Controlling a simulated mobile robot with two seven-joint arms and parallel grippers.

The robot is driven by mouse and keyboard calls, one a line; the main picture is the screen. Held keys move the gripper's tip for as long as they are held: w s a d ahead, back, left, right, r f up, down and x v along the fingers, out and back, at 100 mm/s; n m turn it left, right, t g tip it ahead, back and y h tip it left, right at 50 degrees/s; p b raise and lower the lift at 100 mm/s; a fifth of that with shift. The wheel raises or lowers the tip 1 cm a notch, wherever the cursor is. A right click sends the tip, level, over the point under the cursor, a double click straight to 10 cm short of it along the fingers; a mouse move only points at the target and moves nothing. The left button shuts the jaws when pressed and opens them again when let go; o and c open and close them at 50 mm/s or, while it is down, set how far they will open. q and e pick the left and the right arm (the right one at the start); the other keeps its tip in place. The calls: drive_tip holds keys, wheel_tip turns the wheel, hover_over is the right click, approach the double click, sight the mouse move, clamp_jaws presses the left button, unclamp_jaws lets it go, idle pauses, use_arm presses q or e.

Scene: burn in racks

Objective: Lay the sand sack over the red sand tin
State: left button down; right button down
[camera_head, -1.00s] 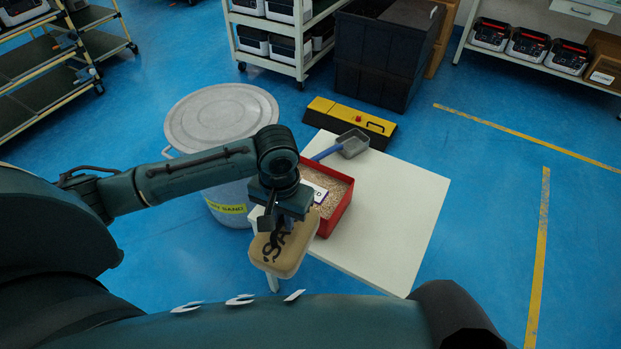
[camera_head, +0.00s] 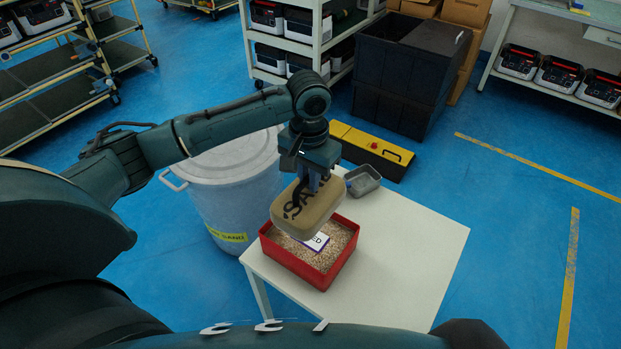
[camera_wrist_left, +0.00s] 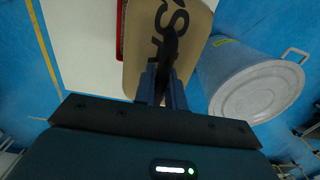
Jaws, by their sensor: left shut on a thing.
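The tan sand sack (camera_head: 309,212) with black lettering is held by my left gripper (camera_head: 312,178), above the far part of the red sand tin (camera_head: 322,283). The red tin stands on the white table, open on top, filled with grainy sand and holding a white card with a purple edge. In the left wrist view the sack (camera_wrist_left: 145,60) lies between the shut fingers (camera_wrist_left: 163,88), and a strip of the red tin (camera_wrist_left: 120,30) shows beside it. The sack looks clear of the sand. My right gripper is not in view.
The white table (camera_head: 415,245) is bare to the right of the tin. A large grey lidded bin (camera_head: 225,200) stands left of the table. A yellow and black case (camera_head: 370,150) and black crates (camera_head: 400,75) are behind.

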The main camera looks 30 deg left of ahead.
sight(310, 196)
use_arm(q)
wheel_tip(310, 196, down, 5)
drive_tip(key=shift+f, duration=0.1)
drive_tip(key=shift+w+f, duration=0.1)
drive_tip(key=shift+f, duration=0.15)
drive_tip(key=shift+f, duration=0.1)
idle(0.3)
drive_tip(key=shift+f, duration=0.35)
drive_tip(key=c, duration=1.9)
unclamp_jaws()
drive_tip(key=shift+f, duration=0.2)
drive_tip(key=o, duration=0.4)
drive_tip(key=shift+o, duration=0.2)
drive_tip(key=shift+r, duration=0.1)
